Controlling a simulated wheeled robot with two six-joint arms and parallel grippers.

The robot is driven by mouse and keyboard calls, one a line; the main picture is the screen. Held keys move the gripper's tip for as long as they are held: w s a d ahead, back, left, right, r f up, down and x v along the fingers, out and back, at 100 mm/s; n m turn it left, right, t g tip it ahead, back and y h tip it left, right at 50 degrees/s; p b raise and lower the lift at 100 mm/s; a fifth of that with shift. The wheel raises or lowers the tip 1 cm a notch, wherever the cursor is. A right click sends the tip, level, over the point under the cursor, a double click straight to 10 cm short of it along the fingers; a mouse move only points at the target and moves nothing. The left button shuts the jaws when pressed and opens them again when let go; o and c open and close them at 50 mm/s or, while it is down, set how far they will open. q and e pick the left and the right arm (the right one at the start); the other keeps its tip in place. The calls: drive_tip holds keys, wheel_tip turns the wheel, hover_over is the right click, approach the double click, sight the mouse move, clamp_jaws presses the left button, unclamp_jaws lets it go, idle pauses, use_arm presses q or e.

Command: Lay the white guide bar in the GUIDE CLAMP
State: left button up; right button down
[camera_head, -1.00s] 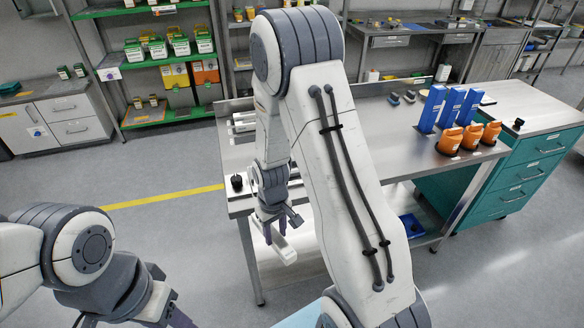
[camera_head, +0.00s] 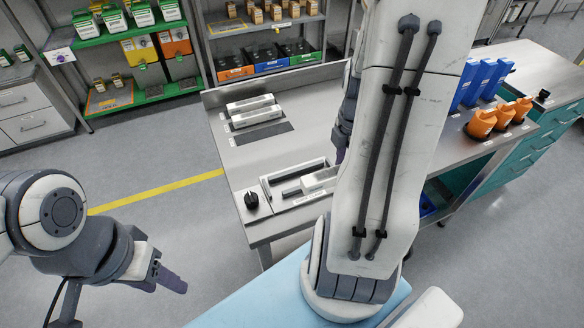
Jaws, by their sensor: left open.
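The white guide bar (camera_head: 320,179) shows at the right part of the GUIDE CLAMP (camera_head: 276,197), its right end hidden behind my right arm. I cannot tell whether it rests in the clamp or hangs just above it. The clamp is a pale frame with a dark recess near the bench's front edge, with a black knob (camera_head: 251,200) at its left. My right gripper (camera_head: 341,152) shows only as a dark sliver beside my forearm, just above the bar; its jaws are hidden. My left gripper (camera_head: 168,279) is open and empty over the floor at lower left.
Two more white bars (camera_head: 251,104) lie towards the back left of the steel bench (camera_head: 226,158), near a dark strip (camera_head: 262,134). Orange containers (camera_head: 481,124) and blue holders (camera_head: 470,82) stand to the right. Shelves with boxes are behind.

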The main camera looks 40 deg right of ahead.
drive_tip(key=p, duration=0.2)
hover_over(305, 169)
drive_tip(key=s+a, duration=0.2)
drive_tip(key=f, duration=0.6)
drive_tip(key=shift+w+d+f, duration=0.1)
drive_tip(key=shift+d+f, duration=0.15)
drive_tip(key=shift+f, duration=0.1)
wheel_tip(305, 169, down, 4)
drive_tip(key=shift+r+p, duration=0.1)
drive_tip(key=shift+p, duration=0.25)
drive_tip(key=shift+f, duration=0.2)
drive_tip(key=shift+f, duration=0.15)
drive_tip(key=shift+c, duration=2.2)
unclamp_jaws()
